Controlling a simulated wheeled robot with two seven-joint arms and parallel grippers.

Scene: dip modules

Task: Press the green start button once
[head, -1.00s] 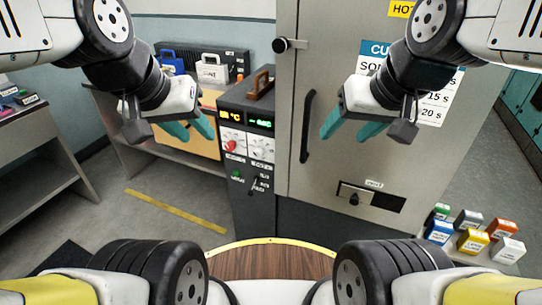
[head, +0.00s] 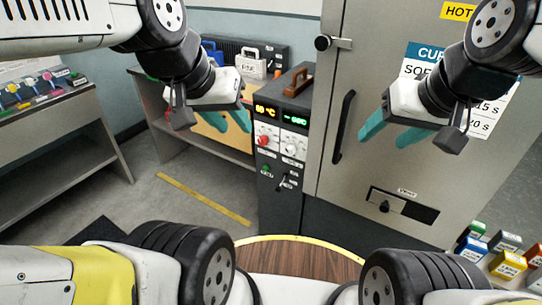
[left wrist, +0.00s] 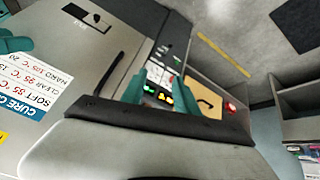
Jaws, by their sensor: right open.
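The green start button (head: 266,168) is small and sits low on the left of the dark control panel (head: 270,210), below a red knob (head: 264,141) and a white dial panel. My left gripper (head: 235,127) is open and empty, up and to the left of the button in the head view. In the left wrist view, the fingers of my left gripper (left wrist: 163,80) are apart, with the panel's lit displays (left wrist: 160,96) between them. My right gripper (head: 384,143) is open and empty in front of the oven door.
The grey oven door (head: 400,175) with a black handle (head: 343,127) fills the right. A brown-handled item (head: 297,80) sits on the panel's top. A shelf unit (head: 60,140) stands left. Several coloured blocks (head: 507,265) are at lower right. A yellow line (head: 205,198) marks the floor.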

